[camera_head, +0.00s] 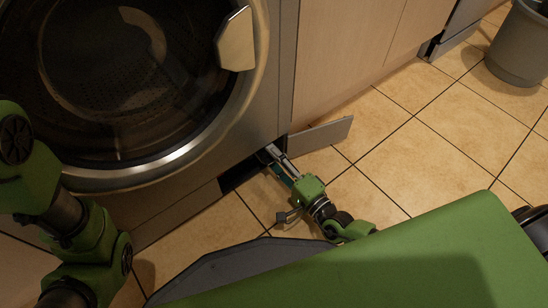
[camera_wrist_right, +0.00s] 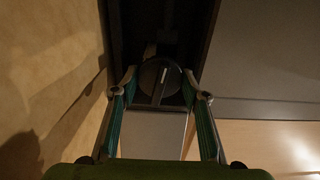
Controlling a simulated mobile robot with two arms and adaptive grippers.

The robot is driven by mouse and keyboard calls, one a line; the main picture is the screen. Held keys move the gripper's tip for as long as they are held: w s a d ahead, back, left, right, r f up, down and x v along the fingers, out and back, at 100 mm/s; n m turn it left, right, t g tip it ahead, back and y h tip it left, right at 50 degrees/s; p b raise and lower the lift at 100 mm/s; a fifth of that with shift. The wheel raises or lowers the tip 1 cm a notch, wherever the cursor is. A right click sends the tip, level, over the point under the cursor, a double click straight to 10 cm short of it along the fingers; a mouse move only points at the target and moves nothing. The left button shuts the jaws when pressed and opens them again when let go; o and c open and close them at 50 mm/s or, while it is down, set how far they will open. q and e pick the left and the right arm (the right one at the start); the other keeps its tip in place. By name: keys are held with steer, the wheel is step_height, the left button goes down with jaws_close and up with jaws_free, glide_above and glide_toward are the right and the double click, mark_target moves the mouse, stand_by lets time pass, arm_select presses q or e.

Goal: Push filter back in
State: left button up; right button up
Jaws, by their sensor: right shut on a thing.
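The filter (camera_wrist_right: 150,82) is a dark round cap with a raised grip bar across it, inside the dark opening in the right wrist view. My right gripper (camera_wrist_right: 159,76) has its two green-padded fingers on either side of the cap, shut on it. In the head view my right gripper (camera_head: 272,153) reaches into the low opening (camera_head: 239,173) at the washing machine's lower right corner. The filter is hidden there, and its depth in the opening is hard to tell. My left arm comes in at the left, with its gripper out of view.
The flap (camera_head: 322,135) stands open just right of the opening, close to my right gripper. The washing machine (camera_head: 185,170) has a round glass door above. Wooden cabinets adjoin it. The tiled floor (camera_head: 400,150) is clear to the right, with a grey bin (camera_head: 520,45) far off.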

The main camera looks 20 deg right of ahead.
steer(key=x, duration=0.4)
steer(key=shift+w, duration=0.15)
steer(key=o, duration=1.4)
steer(key=shift+w, duration=0.1)
steer(key=shift+c, duration=0.2)
steer(key=shift+a, duration=0.1)
